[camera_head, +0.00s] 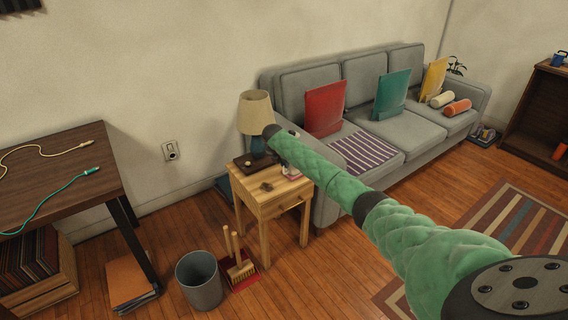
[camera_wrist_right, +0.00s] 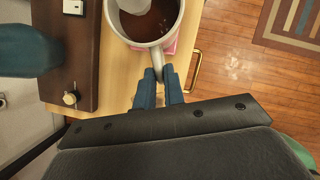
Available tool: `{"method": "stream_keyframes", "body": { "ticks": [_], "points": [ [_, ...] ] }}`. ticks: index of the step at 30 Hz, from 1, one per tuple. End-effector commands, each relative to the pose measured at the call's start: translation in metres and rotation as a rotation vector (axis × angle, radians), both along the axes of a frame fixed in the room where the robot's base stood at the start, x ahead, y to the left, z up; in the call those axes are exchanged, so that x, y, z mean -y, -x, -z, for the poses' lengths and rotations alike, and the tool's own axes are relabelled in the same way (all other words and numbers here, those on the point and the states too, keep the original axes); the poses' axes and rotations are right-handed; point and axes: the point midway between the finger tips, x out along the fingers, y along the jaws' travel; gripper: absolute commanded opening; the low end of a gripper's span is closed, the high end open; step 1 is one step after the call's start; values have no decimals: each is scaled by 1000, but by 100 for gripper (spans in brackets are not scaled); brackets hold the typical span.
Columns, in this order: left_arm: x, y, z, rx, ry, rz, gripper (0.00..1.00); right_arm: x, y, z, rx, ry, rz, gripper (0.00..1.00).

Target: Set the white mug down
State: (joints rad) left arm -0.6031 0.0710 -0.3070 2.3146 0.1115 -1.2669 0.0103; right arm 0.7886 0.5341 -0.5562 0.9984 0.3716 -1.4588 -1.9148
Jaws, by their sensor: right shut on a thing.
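The white mug (camera_wrist_right: 177,22) shows large at the top of the right wrist view, with dark drink inside and its handle toward me. My right gripper (camera_wrist_right: 160,75) is shut on the handle, its two blue fingers on either side. A pink flat thing (camera_wrist_right: 171,47) shows partly beneath the mug. In the head view my green right arm reaches over the wooden side table (camera_head: 256,201), and its gripper is hidden behind the wrist. A small white patch just above the arm may be the mug. The mug appears raised, but its gap above the table is unclear. My left gripper is out of view.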

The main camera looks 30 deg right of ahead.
Motion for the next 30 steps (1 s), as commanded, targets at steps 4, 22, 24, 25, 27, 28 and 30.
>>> {"method": "stream_keyframes", "body": {
  "ticks": [4, 22, 24, 25, 27, 28, 30],
  "points": [
    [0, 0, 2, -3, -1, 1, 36, 0, 0, 1, 1, 0, 0, 12],
    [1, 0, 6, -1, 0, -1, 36, -5, 2, -11, 1, 0, 0, 36],
    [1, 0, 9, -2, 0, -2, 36, -9, 4, -21, 2, 0, -2, 36],
    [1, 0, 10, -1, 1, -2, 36, -11, 5, -25, 1, 0, -3, 36],
    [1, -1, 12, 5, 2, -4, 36, -14, 6, -36, 3, 0, -2, 36],
    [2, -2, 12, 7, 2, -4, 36, -16, 7, -40, 2, 0, -2, 36],
    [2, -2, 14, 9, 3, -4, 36, -19, 9, -50, 2, 0, -1, 36]
  ]
}}
